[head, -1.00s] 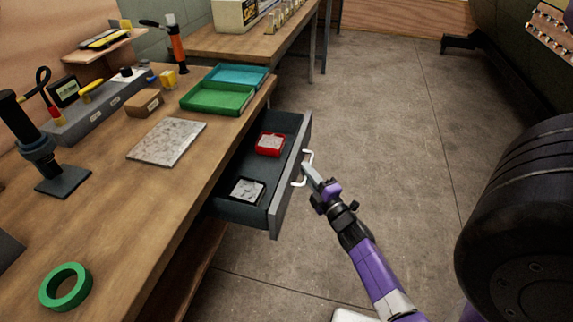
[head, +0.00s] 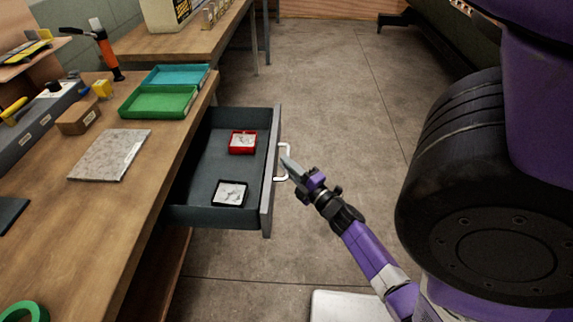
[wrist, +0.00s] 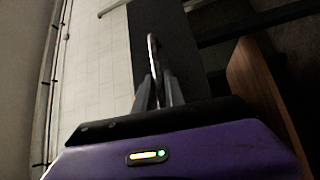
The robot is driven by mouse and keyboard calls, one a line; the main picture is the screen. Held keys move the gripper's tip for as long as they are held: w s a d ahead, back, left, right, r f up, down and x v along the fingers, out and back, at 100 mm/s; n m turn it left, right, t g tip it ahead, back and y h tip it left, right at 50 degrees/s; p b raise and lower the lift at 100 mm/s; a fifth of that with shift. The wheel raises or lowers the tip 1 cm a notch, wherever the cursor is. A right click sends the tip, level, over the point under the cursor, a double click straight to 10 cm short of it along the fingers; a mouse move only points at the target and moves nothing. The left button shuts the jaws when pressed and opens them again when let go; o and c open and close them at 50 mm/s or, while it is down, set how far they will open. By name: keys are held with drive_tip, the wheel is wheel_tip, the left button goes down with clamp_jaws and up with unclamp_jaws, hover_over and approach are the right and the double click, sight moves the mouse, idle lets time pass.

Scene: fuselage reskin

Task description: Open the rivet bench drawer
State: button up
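The rivet bench drawer (head: 235,178) stands pulled well out of the wooden bench (head: 150,190), with its grey front panel (head: 271,175) facing right. A white bar handle (head: 288,162) is on that panel. My gripper (head: 288,166) is at the handle. In the wrist view the handle bar (wrist: 152,50) runs between the two fingers (wrist: 158,92), which look closed on it. Inside the drawer are a red box (head: 243,142) and a black box (head: 230,193), each with small light contents too small to make out.
Green (head: 158,102) and teal (head: 175,76) trays, a grey plate (head: 110,155) and a brown block (head: 78,117) lie on the bench top. A large black wheel-like part (head: 490,190) is at right. Concrete floor (head: 330,90) is clear beyond the drawer.

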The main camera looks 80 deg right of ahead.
idle(0.3)
drive_tip(key=v, duration=0.7)
drive_tip(key=shift+s+a+b, duration=0.25)
drive_tip(key=shift+s+b, duration=0.05)
drive_tip(key=shift+b, duration=0.15)
drive_tip(key=shift+s+a+f, duration=0.1)
